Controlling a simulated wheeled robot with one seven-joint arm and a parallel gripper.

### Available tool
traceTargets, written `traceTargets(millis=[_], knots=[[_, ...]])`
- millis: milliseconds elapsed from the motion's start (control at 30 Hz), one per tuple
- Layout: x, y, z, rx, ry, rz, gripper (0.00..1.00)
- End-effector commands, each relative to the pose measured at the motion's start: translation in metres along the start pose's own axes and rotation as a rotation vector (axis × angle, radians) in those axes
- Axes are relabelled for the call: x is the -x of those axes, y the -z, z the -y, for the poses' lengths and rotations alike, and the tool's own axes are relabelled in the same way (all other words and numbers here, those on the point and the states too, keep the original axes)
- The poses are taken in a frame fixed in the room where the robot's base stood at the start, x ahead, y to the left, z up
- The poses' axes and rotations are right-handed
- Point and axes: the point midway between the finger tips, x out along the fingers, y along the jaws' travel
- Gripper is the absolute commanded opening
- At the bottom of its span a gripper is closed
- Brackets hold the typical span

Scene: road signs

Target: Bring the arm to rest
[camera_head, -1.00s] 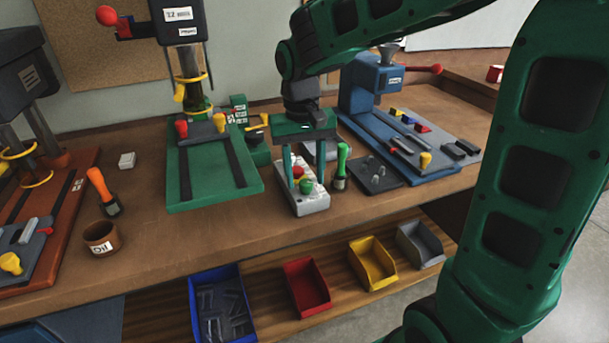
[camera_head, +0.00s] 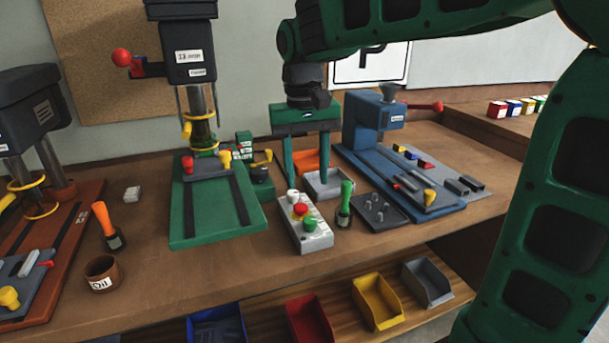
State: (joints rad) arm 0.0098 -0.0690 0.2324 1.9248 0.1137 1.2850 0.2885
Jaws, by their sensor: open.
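My gripper (camera_head: 307,170) hangs from my green arm (camera_head: 400,25) over the back middle of the workbench. Its two green fingers point down, apart, with nothing seen between them. A grey control box (camera_head: 306,228) with white, red and green buttons lies on the bench below and in front of the fingers. Behind the fingers are an orange bin and a light grey tray (camera_head: 322,184). I cannot tell whether the fingertips are inside or in front of the tray.
A green drill press (camera_head: 200,195) stands to the left and a blue press (camera_head: 372,125) to the right. A green-handled tool (camera_head: 345,205), a dark peg plate (camera_head: 379,212) and an oil cup (camera_head: 101,273) stand on the bench (camera_head: 215,275). Coloured bins (camera_head: 377,302) sit on the shelf below.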

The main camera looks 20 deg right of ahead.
Motion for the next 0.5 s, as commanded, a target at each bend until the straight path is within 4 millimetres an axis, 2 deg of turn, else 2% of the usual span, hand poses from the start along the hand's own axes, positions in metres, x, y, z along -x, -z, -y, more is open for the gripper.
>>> traceTargets(millis=[167, 267, 367, 467, 500], knots=[[0.000, 0.000, 0.000, 0.000, 0.000, 0.000, 0.45], [-0.002, -0.003, -0.008, -0.010, -0.003, 0.000, 0.45], [-0.010, -0.014, -0.036, -0.047, -0.011, -0.001, 0.45], [-0.025, -0.037, -0.083, -0.110, -0.019, -0.001, 0.45], [-0.033, -0.049, -0.104, -0.141, -0.021, -0.001, 0.45]])
